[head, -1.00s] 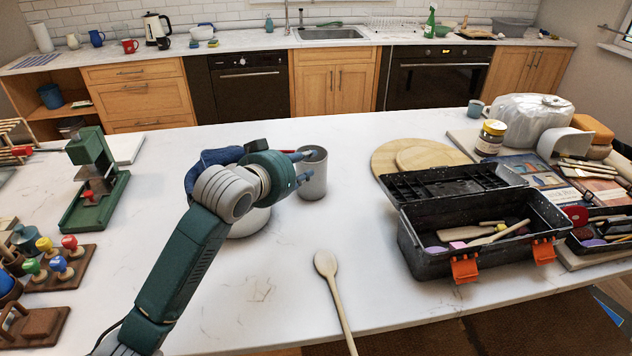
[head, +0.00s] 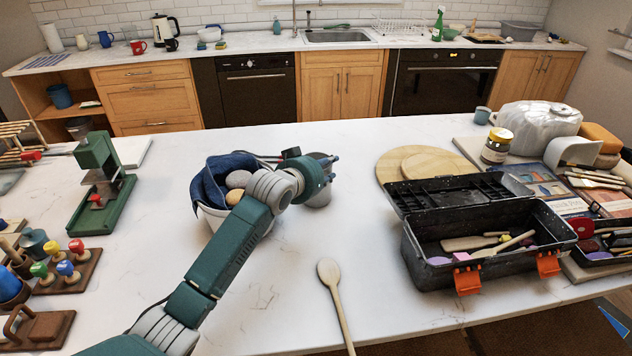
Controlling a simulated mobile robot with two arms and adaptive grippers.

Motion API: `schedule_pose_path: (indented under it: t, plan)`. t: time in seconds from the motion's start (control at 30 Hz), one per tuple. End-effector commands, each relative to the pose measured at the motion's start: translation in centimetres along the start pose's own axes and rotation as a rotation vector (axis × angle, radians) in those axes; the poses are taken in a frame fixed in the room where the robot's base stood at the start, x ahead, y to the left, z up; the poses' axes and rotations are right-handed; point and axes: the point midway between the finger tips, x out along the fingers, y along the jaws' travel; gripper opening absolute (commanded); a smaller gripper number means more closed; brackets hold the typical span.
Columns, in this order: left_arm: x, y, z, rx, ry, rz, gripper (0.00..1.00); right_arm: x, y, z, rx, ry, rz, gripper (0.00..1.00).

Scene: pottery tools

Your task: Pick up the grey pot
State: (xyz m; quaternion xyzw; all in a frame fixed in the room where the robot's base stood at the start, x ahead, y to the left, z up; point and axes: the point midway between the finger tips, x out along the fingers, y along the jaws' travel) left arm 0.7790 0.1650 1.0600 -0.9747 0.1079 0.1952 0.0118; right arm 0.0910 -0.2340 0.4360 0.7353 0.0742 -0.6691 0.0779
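The grey pot (head: 319,198), a plain upright cylinder, stands on the white table at the middle. My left gripper (head: 333,168) reaches across it from the left. Its fingers are spread apart and lie over or around the upper part of the pot, hiding much of the rim. I cannot tell whether the fingers touch the pot. My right gripper is not in view.
A white bowl (head: 214,219) with a blue cloth and stones is just left of the pot, partly behind my arm. A wooden spoon (head: 330,273) lies in front. Round wooden boards (head: 395,168) and a black toolbox (head: 420,262) stand to the right.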

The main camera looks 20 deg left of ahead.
Motion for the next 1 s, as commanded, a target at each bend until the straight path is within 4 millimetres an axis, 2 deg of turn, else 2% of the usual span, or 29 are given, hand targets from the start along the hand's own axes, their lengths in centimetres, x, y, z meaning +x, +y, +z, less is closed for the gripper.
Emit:
schedule_pose_path:
  t: [0.13, 0.4, 0.43, 0.57, 1.0]
  plan:
    - [1.3, 0.0, -0.1, -0.001, 0.0, 0.0, 0.3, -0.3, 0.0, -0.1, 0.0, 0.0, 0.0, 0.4]
    - [1.6, 0.0, 0.0, -0.001, 0.002, 0.001, 0.3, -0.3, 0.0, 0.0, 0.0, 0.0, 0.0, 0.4]
    - [1.6, 0.0, 0.0, 0.0, 0.002, 0.0, 0.26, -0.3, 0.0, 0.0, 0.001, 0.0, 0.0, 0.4]
    - [1.6, 0.0, 0.0, 0.0, 0.002, 0.0, 0.0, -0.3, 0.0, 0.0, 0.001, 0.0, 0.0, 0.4]
    - [1.5, 0.0, -0.4, 0.001, 0.009, 0.0, 0.0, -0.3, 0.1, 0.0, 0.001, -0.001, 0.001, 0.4]
